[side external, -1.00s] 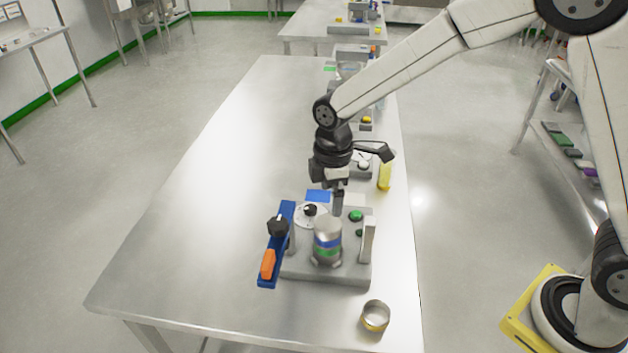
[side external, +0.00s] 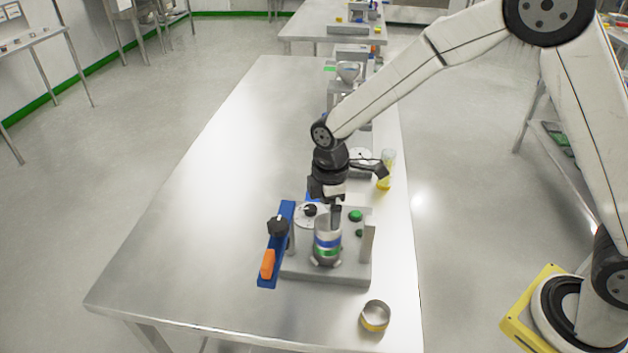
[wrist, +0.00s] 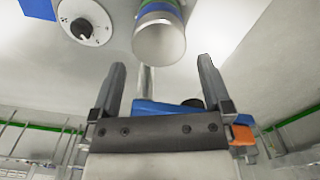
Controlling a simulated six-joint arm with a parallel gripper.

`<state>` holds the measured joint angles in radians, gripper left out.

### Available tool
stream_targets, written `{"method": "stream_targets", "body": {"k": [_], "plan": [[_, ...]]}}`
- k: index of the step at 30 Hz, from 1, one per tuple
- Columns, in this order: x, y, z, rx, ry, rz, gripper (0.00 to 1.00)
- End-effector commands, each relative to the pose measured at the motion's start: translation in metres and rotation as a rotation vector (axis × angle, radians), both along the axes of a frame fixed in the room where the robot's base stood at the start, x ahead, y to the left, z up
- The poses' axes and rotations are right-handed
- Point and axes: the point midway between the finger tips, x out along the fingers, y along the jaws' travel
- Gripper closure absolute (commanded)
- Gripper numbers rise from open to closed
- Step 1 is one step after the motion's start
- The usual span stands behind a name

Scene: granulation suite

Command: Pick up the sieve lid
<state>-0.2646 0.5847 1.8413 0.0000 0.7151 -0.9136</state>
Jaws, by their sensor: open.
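The sieve stack (side external: 327,250) is an upright cylinder with blue and green bands, standing on a grey base (side external: 325,277). Its silver top, which looks like the sieve lid (side external: 323,222), is partly covered by my gripper in the side view. In the wrist view the lid (wrist: 160,42) shows as a plain silver round face, just beyond the fingers and near the middle between them. My gripper (side external: 335,222) points down at the top of the stack, with its fingers (wrist: 160,78) apart and nothing held. I cannot tell whether a finger touches the lid.
A blue bar with an orange block (side external: 267,264) and black knob (side external: 278,226) stands left of the stack. A grey upright (side external: 368,240) stands right of it. An open yellow-banded ring (side external: 375,317) lies near the front edge. A yellow-filled cylinder (side external: 385,172) stands behind. The table's left side (side external: 200,210) is clear.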

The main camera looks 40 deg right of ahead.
Motion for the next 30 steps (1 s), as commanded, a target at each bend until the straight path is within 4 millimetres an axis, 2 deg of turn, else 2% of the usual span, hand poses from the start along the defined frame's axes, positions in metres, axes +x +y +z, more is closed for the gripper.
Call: {"method": "stream_targets", "body": {"k": [6, 10, 27, 28, 30], "plan": [[0.001, 0.0, -0.026, -0.001, 0.003, 0.0, 0.0], [0.001, 0.0, -0.036, -0.001, 0.002, 0.0, 0.0], [0.001, 0.0, -0.039, -0.001, -0.001, 0.0, 0.0], [0.001, 0.0, -0.039, -0.001, -0.001, 0.0, 0.03], [0.001, 0.0, -0.039, -0.001, -0.001, 0.0, 0.25]]}}
